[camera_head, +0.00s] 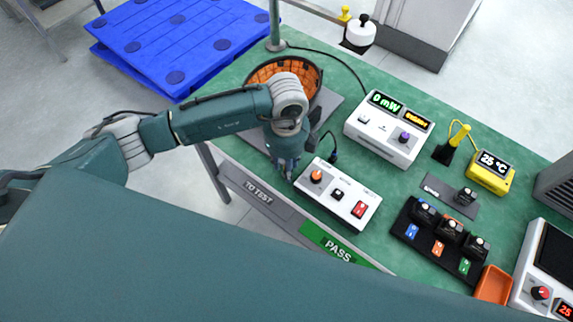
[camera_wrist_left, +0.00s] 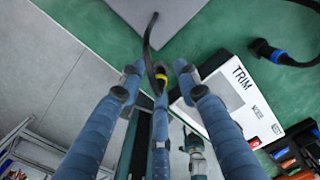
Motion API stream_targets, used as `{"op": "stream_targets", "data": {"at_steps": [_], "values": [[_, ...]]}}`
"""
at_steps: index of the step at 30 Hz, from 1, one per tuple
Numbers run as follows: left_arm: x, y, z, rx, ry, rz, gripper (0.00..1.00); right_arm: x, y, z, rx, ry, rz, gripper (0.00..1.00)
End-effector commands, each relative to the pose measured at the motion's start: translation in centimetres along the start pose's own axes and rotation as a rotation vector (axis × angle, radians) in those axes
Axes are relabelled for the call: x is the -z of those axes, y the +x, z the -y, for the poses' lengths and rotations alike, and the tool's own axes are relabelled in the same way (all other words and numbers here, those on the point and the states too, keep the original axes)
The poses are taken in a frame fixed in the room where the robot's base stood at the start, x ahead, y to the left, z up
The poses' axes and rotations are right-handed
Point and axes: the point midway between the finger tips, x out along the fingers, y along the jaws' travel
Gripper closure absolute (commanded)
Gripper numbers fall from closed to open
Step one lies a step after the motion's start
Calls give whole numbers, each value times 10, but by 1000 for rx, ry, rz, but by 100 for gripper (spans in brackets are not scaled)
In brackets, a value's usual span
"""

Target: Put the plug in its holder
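My left gripper (camera_head: 287,165) is low over the near left edge of the green bench, beside the white unit with the orange knob (camera_head: 338,193). In the left wrist view its fingers (camera_wrist_left: 160,75) converge around the end of a black cable (camera_wrist_left: 151,38) with a yellow band (camera_wrist_left: 160,78). The fingers hide most of that end, so a firm grip cannot be made out. Another black plug with a blue band (camera_wrist_left: 275,54) lies on the bench, right of the fingers; it also shows in the head view (camera_head: 333,155). I cannot tell which thing is the plug's holder. My right gripper is not in view.
An orange-lined round bowl (camera_head: 318,75) stands behind my left gripper. A display unit (camera_head: 389,130), a yellow thermometer (camera_head: 490,173), a black rack (camera_head: 440,240) and an orange bin (camera_head: 493,285) stand to the right. Open floor lies left of the bench.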

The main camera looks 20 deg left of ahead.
Motion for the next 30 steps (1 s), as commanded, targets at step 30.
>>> {"op": "stream_targets", "data": {"at_steps": [30], "values": [[0,-118,0,1,0,0,67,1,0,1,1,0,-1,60]]}}
